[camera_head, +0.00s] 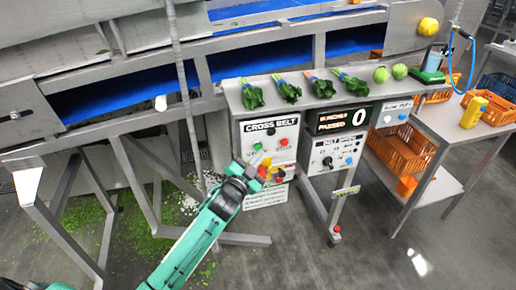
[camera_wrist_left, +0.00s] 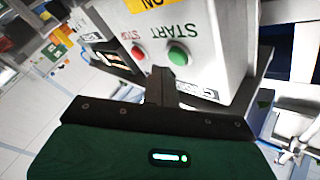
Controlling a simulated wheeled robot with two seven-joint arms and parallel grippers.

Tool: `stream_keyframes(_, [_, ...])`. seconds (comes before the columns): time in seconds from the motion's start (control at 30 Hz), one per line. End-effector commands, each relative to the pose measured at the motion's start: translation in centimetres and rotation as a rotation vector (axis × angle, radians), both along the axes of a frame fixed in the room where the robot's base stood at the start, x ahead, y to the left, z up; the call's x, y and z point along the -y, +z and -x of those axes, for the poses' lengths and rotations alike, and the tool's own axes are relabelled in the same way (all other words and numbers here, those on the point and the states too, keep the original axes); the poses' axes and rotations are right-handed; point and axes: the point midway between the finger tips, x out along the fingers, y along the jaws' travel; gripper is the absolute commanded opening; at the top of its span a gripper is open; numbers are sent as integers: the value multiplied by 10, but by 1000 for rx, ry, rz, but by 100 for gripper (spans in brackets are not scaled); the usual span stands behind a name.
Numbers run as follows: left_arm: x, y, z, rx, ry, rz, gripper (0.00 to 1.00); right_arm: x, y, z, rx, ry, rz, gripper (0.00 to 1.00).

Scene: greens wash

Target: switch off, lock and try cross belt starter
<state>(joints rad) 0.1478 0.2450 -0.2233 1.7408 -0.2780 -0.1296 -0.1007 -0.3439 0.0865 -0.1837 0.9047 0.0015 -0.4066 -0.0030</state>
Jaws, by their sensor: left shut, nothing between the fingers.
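The cross belt starter (camera_head: 269,141) is a pale box on the conveyor frame, headed CROSS BELT in the head view. Its green START button (camera_wrist_left: 178,56) and red STOP button (camera_wrist_left: 138,53) show in the left wrist view, with part of a yellow ON label above. My left gripper (camera_wrist_left: 161,85) is shut and empty, its fingertips in front of the box face just below the two buttons. In the head view my left gripper (camera_head: 256,172) covers part of the box's lower face. I cannot tell whether it touches. My right gripper is not in view.
Several leafy green bunches (camera_head: 291,90) and two round green heads lie on the shelf above. A second control box (camera_head: 337,150) stands just right of the starter. A side table with orange crates (camera_head: 402,146) is at the right.

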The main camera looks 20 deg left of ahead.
Motion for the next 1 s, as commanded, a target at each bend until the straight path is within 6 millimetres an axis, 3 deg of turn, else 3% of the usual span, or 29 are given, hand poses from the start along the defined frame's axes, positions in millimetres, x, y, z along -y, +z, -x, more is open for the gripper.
stream_keyframes(0.27, [-1,0,-1,1,-1,0,0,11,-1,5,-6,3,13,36])
stream_keyframes(1.0, [0,0,-1,1,-1,1,0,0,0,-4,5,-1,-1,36])
